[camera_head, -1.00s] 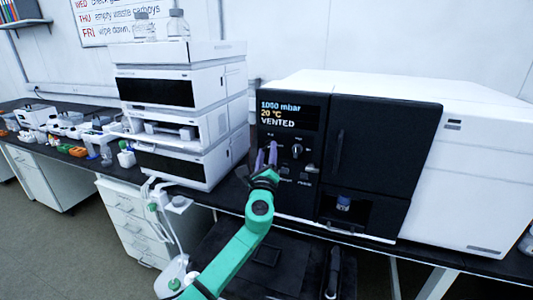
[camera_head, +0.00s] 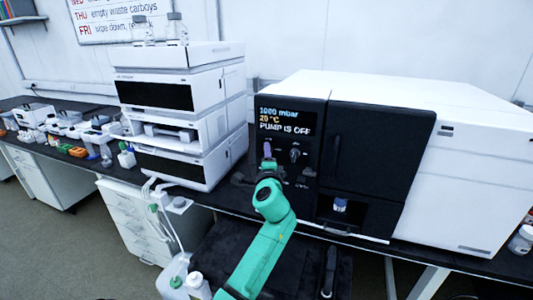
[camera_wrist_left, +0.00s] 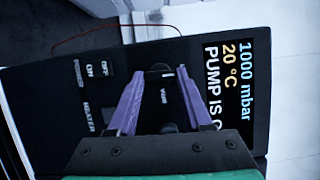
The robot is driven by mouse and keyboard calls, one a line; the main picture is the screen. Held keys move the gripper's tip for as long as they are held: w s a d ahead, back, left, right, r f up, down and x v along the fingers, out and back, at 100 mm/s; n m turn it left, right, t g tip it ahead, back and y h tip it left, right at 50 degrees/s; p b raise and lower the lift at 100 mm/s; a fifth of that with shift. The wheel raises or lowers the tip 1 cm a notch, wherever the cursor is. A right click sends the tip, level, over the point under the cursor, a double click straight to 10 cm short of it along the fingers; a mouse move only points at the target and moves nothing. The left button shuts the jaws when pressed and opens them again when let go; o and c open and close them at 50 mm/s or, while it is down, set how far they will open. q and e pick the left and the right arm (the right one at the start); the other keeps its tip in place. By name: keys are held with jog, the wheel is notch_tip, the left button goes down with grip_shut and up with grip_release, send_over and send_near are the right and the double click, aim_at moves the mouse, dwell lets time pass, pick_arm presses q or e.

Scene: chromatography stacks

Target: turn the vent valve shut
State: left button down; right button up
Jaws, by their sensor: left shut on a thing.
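The vent valve is a dark knob (camera_wrist_left: 160,74) on the black front panel (camera_wrist_left: 60,90) of the white instrument. My left gripper (camera_head: 267,150) is at this knob, left of a second knob (camera_head: 295,155), and hides it in the head view. In the left wrist view, the purple fingers of the left gripper (camera_wrist_left: 159,72) are closed on the vent knob's sides. The display (camera_head: 284,120) reads 1000 mbar, 20 °C and PUMP IS OFF. The knob's exact angle is hard to tell. My right gripper is not in view.
A white stacked instrument (camera_head: 180,105) stands left of the panel. The dark oven door (camera_head: 375,155) is at the right, with a small blue-capped vial (camera_head: 340,206) in a recess below. White jugs (camera_head: 198,287) stand below the bench, near my arm.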

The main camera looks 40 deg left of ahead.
pick_arm(q)
jog(key=shift+n, duration=0.4)
jog(key=shift+c, duration=1.6)
grip_release()
jog(key=b+v, duration=0.2)
jog(key=v, duration=1.2)
jog(key=shift+s+r, duration=0.2)
jog(key=shift+s, duration=0.05)
jog(key=shift+d, duration=0.15)
